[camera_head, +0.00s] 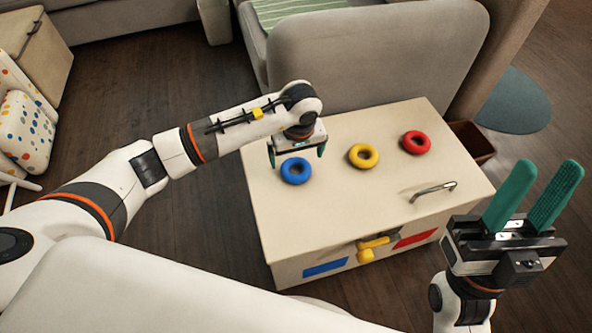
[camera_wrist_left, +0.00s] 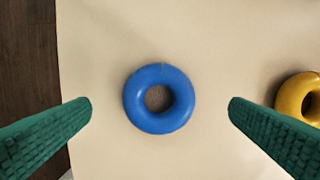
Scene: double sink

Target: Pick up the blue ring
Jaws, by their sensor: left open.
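The blue ring (camera_head: 296,180) lies flat on the left part of the cream box top in the head view. My left gripper (camera_head: 298,158) is open above it, fingers pointing down. In the left wrist view the blue ring (camera_wrist_left: 138,112) lies between the two green fingertips (camera_wrist_left: 160,104), with a gap on each side and nothing held. My right gripper (camera_head: 528,195) is open and empty at the right of the head view, its green fingers pointing up, apart from the box.
A yellow ring (camera_head: 363,155) and a red ring (camera_head: 416,142) lie on the cream box (camera_head: 340,215) right of the blue one. A metal handle (camera_head: 433,191) stands on the top near its front right. A grey sofa back (camera_head: 375,55) rises behind the box.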

